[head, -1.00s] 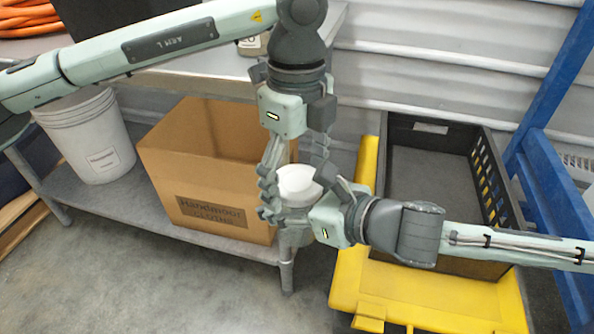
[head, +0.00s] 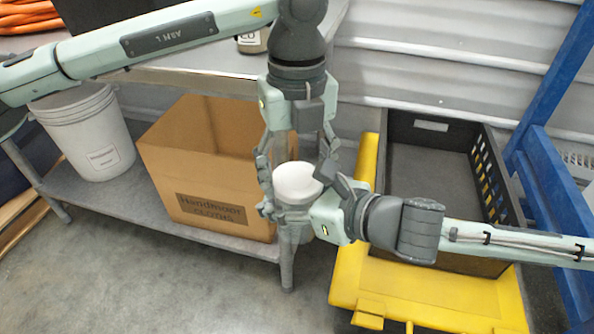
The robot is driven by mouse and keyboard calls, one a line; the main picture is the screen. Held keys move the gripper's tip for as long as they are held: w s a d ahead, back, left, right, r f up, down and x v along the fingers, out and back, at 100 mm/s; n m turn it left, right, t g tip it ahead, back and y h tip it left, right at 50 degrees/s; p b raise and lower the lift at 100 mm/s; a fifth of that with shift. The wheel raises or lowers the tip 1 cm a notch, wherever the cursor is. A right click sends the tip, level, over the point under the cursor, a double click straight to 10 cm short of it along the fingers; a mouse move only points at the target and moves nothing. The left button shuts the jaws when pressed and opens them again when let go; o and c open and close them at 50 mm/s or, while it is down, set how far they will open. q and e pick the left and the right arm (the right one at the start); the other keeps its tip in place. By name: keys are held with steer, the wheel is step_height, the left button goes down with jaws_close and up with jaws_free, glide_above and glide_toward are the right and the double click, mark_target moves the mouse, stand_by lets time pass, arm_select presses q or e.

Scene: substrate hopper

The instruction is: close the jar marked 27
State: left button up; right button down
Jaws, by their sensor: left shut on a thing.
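The white round lid (head: 298,183) sits at the top of a jar (head: 291,214), whose pale body shows only in part below it. My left gripper (head: 296,177) points down from above, with its fingers on both sides of the lid, shut on it. My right gripper (head: 304,208) comes in from the right and is shut around the jar body just under the lid. The fingers hide most of the jar, and no number on it can be read. Whether the lid is seated flush on the jar cannot be told.
A grey workbench (head: 215,62) stands behind, with another jar (head: 252,41) on it. A black crate (head: 430,150) on a yellow base (head: 430,298) and a blue frame (head: 545,165) are at the right.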

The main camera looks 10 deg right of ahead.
arm_select(q)
steer(key=o, duration=1.3)
steer(key=shift+r, duration=2.3)
step_height(320, 180, up, 4)
steer(key=shift+f+n, duration=0.25)
steer(key=shift+n, duration=0.75)
steer(key=shift+c, duration=0.4)
